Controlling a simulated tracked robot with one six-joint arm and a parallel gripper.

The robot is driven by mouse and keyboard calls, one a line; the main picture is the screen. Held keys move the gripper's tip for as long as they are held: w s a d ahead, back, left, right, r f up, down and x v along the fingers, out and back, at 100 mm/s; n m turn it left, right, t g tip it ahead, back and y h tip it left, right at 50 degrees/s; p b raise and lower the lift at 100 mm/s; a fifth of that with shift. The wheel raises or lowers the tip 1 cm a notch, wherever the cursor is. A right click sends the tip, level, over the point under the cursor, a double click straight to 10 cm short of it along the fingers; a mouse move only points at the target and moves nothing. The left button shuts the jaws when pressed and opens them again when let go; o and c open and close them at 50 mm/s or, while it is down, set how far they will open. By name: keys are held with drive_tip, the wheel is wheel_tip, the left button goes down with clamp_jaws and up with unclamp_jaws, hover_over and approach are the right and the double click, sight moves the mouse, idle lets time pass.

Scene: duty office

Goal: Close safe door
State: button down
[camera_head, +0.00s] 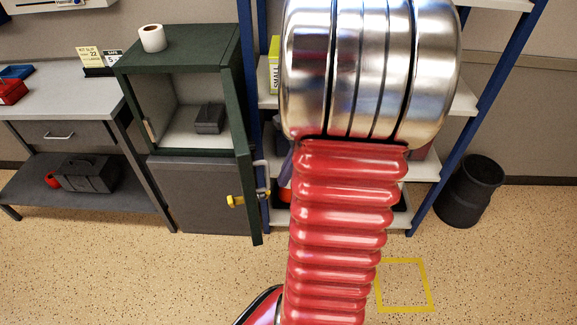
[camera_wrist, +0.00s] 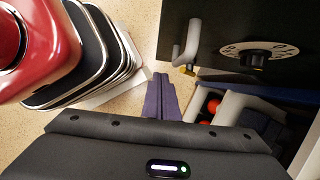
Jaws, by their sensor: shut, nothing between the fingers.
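The dark green safe (camera_head: 185,50) stands on a grey cabinet with its front open. A small dark box (camera_head: 209,118) sits inside. The safe door (camera_head: 246,130) is swung open to the right and seen nearly edge-on. In the wrist view the door's dark face (camera_wrist: 220,30) carries a dial (camera_wrist: 257,54) and a grey handle (camera_wrist: 190,42). My gripper (camera_wrist: 161,79) is shut and empty, its purple fingers just left of and below the handle, apparently apart from it. In the head view my arm hides most of the gripper.
A blue-framed shelf rack (camera_head: 480,80) stands close right of the door. A grey workbench (camera_head: 65,95) is at left, and a black bin (camera_head: 470,190) at right. A yellow item (camera_head: 237,201) sits by the grey cabinet (camera_head: 195,190). The speckled floor in front is mostly clear.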

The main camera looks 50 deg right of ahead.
sight(264, 189)
drive_tip(key=w+a+f, duration=0.1)
drive_tip(key=a+f, duration=0.1)
drive_tip(key=w+a+f, duration=0.2)
drive_tip(key=shift+w+a, duration=0.15)
drive_tip(key=shift+a, duration=0.15)
drive_tip(key=shift+a, duration=0.1)
idle(0.4)
